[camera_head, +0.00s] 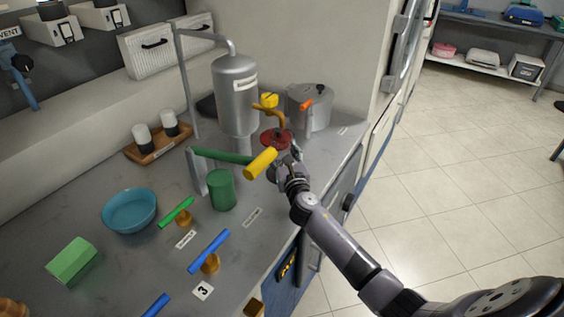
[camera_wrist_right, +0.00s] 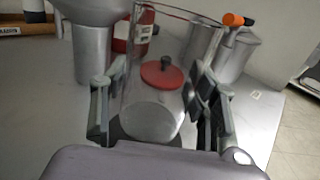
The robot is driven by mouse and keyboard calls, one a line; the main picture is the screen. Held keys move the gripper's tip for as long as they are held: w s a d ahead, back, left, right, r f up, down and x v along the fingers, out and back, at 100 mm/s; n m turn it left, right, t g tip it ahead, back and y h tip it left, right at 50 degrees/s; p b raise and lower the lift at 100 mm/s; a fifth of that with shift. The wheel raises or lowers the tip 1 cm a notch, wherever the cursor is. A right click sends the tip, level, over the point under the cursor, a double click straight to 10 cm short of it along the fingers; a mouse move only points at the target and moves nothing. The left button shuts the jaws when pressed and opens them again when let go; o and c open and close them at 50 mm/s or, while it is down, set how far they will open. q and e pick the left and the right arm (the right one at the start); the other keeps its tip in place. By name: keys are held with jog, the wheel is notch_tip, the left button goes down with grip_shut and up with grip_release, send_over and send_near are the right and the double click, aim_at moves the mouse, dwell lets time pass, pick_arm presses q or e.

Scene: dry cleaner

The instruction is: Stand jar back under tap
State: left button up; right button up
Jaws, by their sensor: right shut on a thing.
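My right gripper (camera_head: 287,172) is at the back right of the counter, just right of the yellow cylinder (camera_head: 261,163). In the right wrist view, its fingers stand on both sides of a clear glass jar (camera_wrist_right: 148,112) and are shut on it. The jar is hard to make out in the head view, and I cannot tell whether it touches the counter. The orange-yellow tap (camera_head: 270,108) is behind the gripper, beside the silver tank (camera_head: 236,95). A red disc with a dark knob (camera_head: 275,138) is below the tap; it shows through the jar glass (camera_wrist_right: 162,75). My left gripper is out of view.
A green canister (camera_head: 222,190) is close left of the gripper. A silver pot (camera_head: 311,108) with an orange handle stands behind. A blue bowl (camera_head: 130,210), a green block (camera_head: 72,262) and several coloured sticks lie at left and front. The counter's edge is just right.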

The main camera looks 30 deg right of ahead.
jog(key=shift+w+d, duration=0.1)
jog(key=shift+w, duration=0.3)
jog(key=shift+f+b, duration=1.05)
jog(key=shift+f, duration=0.65)
jog(key=shift+f, duration=0.15)
jog(key=o, duration=1.4)
jog(key=shift+c, duration=0.2)
